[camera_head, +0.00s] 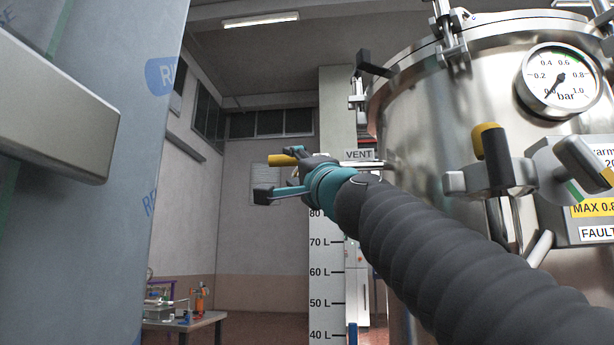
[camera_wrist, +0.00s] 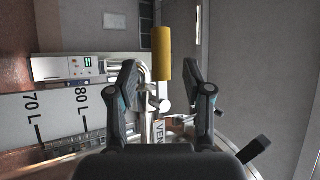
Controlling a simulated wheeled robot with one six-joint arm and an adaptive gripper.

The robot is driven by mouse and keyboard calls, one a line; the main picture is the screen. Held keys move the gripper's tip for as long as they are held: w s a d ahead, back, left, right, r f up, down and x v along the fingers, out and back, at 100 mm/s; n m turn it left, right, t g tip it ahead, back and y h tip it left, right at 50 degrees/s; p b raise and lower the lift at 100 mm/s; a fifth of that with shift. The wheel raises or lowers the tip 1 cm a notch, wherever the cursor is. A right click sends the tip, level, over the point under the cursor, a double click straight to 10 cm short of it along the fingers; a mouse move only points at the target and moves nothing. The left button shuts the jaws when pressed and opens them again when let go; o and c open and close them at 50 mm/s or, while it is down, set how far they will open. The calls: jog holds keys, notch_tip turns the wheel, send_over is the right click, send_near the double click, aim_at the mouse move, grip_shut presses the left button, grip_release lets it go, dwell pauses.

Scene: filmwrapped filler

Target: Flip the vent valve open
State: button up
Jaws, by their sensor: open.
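The vent valve shows its yellow lever (camera_head: 283,160) beside the "VENT" label (camera_head: 359,155) on the steel vessel's left side. In the head view the lever points left, roughly level. My gripper (camera_head: 278,172) is open around it, with one finger near the lever and the other lower. In the wrist view the yellow lever (camera_wrist: 162,53) stands between the two spread fingers of my gripper (camera_wrist: 160,72), with a gap visible on each side. The lever's inner end and valve body are partly hidden by my gripper in the head view.
The large steel vessel (camera_head: 420,120) fills the right side, with a pressure gauge (camera_head: 559,81) and other valve handles (camera_head: 491,150). A wrapped panel (camera_head: 120,190) stands close on the left. A litre scale (camera_head: 326,270) rises behind my arm. A small table (camera_head: 185,322) stands farther back.

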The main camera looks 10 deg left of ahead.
jog(key=shift+v, duration=2.85)
